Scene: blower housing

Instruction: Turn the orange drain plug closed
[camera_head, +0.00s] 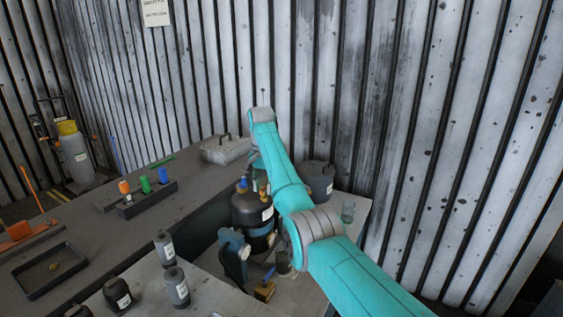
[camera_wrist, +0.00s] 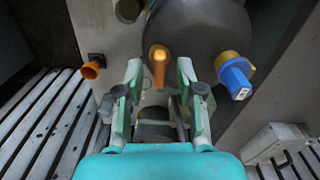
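In the wrist view my gripper (camera_wrist: 160,74) is open, with its two teal fingers apart. A narrow orange handle (camera_wrist: 158,62) on the dark rounded vessel (camera_wrist: 200,35) shows between the fingertips, with a gap on each side. Whether it lies at fingertip depth I cannot tell. A second orange piece (camera_wrist: 91,69), flared like a cone, sits left of the fingers. I cannot tell for certain which is the drain plug. In the head view the black vessel (camera_head: 248,212) stands behind my teal arm, which hides most of the gripper and the orange parts.
A blue handle (camera_wrist: 236,80) with a yellow collar is right of the fingers. A grey canister (camera_head: 318,180) stands behind my arm.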

